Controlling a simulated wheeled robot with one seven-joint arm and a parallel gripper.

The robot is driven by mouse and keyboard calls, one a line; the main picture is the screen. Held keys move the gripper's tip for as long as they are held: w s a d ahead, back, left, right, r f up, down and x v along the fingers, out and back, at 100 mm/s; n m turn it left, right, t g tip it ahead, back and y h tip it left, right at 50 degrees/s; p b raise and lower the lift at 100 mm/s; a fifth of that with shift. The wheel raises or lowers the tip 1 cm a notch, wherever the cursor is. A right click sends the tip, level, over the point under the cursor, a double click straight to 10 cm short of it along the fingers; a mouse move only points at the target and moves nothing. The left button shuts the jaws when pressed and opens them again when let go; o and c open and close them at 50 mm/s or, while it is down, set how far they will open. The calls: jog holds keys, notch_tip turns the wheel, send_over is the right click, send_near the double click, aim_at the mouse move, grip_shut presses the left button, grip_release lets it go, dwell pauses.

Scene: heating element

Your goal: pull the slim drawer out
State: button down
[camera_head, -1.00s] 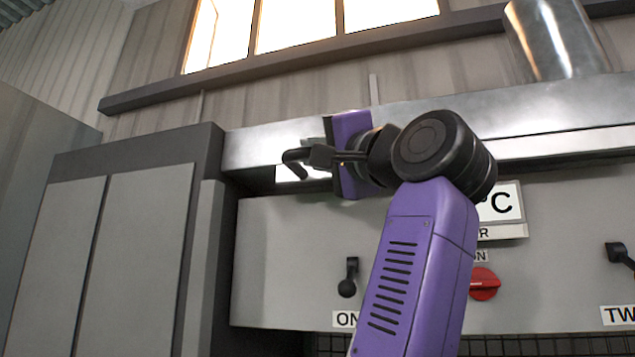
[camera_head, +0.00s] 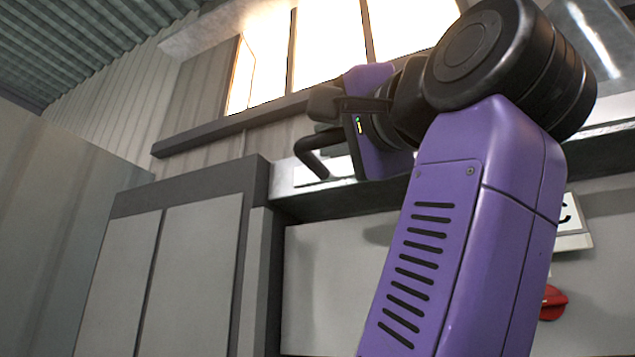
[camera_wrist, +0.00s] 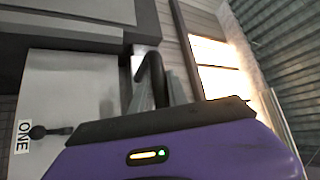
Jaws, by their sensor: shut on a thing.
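My gripper (camera_head: 338,112) is at the upper middle of the head view, in front of the metal band of the machine. It is shut on a black bent handle (camera_head: 312,158), whose curved end sticks out to the left and below the jaws. The handle also shows in the wrist view (camera_wrist: 152,72) as a dark hook beyond the gripper's body. I take it for the slim drawer's handle. The drawer body cannot be made out clearly; my gripper and wrist cover that area, and I cannot tell how far out it is.
A grey cabinet (camera_head: 184,268) with tall panels stands at left. A grey panel (camera_head: 338,290) with a red knob (camera_head: 552,302) lies behind my arm. A ledge (camera_head: 200,140) runs under bright windows (camera_head: 330,45). A black lever (camera_wrist: 45,131) shows in the wrist view.

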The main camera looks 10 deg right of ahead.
jog(key=c, duration=1.3)
grip_release()
jog(key=b+v, duration=0.3)
jog(key=v, duration=0.5)
jog(key=shift+w, duration=0.1)
